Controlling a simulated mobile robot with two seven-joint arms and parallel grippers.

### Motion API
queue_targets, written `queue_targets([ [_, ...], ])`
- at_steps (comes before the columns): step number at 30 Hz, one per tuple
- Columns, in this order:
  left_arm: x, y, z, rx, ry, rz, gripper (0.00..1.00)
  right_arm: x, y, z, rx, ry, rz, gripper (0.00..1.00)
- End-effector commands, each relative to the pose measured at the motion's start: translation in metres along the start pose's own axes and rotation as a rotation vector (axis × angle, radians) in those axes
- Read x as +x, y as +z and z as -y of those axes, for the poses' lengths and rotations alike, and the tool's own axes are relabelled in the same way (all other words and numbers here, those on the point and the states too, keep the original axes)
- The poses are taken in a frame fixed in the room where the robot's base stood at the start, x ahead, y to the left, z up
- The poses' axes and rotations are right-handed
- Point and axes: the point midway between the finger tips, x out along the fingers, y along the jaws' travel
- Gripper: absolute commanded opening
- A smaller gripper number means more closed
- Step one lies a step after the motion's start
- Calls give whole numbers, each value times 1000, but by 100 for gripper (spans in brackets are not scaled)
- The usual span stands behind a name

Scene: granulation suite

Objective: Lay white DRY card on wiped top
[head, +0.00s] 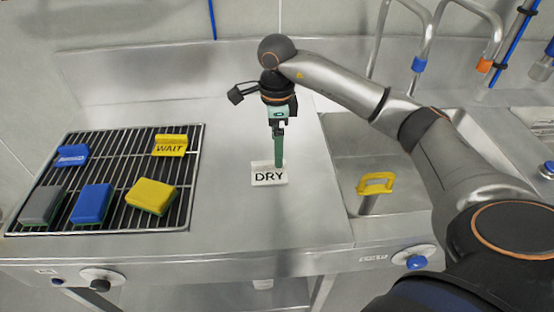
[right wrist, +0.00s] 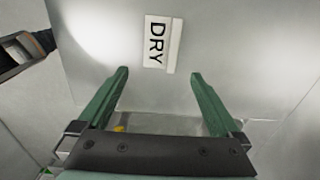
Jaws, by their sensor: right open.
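The white DRY card (head: 269,179) lies on the bare steel top (head: 235,215), between the rack and the sink area, its black lettering facing the head camera. It has a raised white strip along its back edge. My right gripper (head: 279,165) points down just above or behind the card; the head view does not settle the gap. In the right wrist view the card (right wrist: 157,42) lies beyond the open green fingertips (right wrist: 158,75), with nothing between them. My left gripper is not in view.
A wire rack (head: 120,222) at left bears a yellow WAIT card (head: 170,146), a grey sponge (head: 43,205), a yellow sponge (head: 150,196), a blue sponge (head: 92,203) and a small blue item (head: 72,155). Steel around the card is clear.

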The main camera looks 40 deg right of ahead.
Motion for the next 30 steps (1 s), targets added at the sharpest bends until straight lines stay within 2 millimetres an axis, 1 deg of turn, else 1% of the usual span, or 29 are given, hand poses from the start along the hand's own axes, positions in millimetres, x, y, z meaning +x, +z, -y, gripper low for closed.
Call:
queue_targets([
  [1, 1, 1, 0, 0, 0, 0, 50, -11, 1, 1, 0, -3, 3, 100],
  [3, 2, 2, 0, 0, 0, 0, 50, -22, 0, 1, 0, -4, 3, 100],
  [6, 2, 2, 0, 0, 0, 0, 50, -33, 1, 0, 1, -1, 2, 100],
  [9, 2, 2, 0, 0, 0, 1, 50, -40, 0, 0, 1, 0, 1, 100],
  [30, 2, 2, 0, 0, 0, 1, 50, -41, 0, 0, 0, 1, 0, 100],
])
